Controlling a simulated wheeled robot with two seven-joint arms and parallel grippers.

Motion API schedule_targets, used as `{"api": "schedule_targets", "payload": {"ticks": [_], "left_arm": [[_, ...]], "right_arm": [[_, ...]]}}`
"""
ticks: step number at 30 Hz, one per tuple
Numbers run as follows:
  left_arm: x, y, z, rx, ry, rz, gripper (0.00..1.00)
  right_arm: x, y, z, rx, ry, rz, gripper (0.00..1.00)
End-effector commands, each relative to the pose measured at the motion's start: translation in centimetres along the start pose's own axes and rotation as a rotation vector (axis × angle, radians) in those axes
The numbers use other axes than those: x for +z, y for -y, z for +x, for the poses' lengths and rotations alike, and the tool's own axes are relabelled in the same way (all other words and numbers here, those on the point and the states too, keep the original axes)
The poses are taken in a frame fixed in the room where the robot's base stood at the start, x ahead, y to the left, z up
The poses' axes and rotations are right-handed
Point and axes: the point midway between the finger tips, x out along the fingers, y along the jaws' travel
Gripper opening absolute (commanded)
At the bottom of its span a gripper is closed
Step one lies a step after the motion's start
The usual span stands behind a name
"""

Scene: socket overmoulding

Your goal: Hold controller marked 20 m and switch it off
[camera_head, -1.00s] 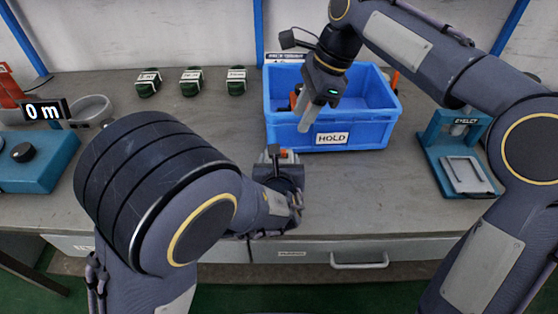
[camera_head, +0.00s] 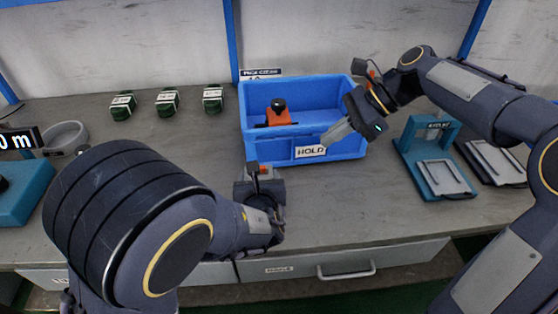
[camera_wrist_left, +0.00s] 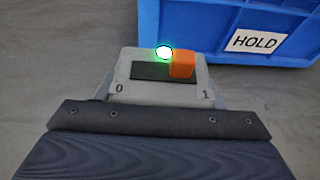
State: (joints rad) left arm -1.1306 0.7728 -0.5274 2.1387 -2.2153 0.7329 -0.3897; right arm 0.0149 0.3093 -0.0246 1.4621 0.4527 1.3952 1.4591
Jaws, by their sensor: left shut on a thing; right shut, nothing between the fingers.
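My left gripper (camera_head: 262,190) is shut on a small grey controller (camera_wrist_left: 122,70), held above the bench's front part, in front of the blue bin. In the left wrist view the controller has an orange slider (camera_wrist_left: 182,64) at the end marked 1, a dark slot toward the 0 end, and a lit green lamp (camera_wrist_left: 164,52). No 20 m marking on it shows. In the head view its orange part (camera_head: 266,169) is small at the top. My right gripper (camera_head: 328,137) is shut and empty, at the right front of the bin, pointing down-left, apart from the controller.
The blue bin (camera_head: 345,147) marked HOLD contains an orange thing with a black knob (camera_head: 278,104). Three dark green labelled items (camera_head: 167,102) stand at the back left. A teal press (camera_head: 430,140) is right.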

Motion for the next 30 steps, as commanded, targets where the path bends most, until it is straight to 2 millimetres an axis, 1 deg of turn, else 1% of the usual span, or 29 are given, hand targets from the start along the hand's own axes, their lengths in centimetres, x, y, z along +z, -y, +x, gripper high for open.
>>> {"api": "schedule_targets", "payload": {"ticks": [4, 8, 11, 18, 20, 21, 24, 30], "left_arm": [[0.0, 0.0, 0.0, 0.000, 0.000, 0.000, 0.36], [0.0, 0.0, 0.0, 0.000, 0.000, 0.000, 0.36], [0.0, 0.0, 0.0, 0.000, 0.000, 0.000, 0.36], [0.0, 0.0, 0.0, 0.000, 0.001, 0.000, 0.36], [0.0, 0.0, 0.0, 0.000, 0.001, 0.000, 0.36], [0.0, 0.0, 0.0, 0.000, 0.001, 0.000, 0.36], [0.0, 0.0, 0.0, 0.000, 0.000, 0.000, 0.36], [0.0, 0.0, 0.0, 0.000, 0.000, 0.000, 0.36]], "right_arm": [[0.0, 0.0, 0.3, 0.002, -0.001, 0.000, 0.00], [0.0, 0.0, 1.6, 0.004, -0.001, 0.000, 0.00], [0.1, -0.1, 3.5, 0.006, -0.001, 0.000, 0.00], [0.0, -0.1, 8.8, 0.006, -0.003, -0.001, 0.00], [0.0, -0.1, 9.9, 0.006, -0.003, -0.001, 0.00], [0.2, -0.1, 10.6, 0.005, -0.002, -0.002, 0.00], [1.5, -0.1, 11.6, 0.003, -0.002, -0.004, 0.00], [2.7, 0.0, 12.7, 0.001, -0.002, -0.002, 0.00]]}}
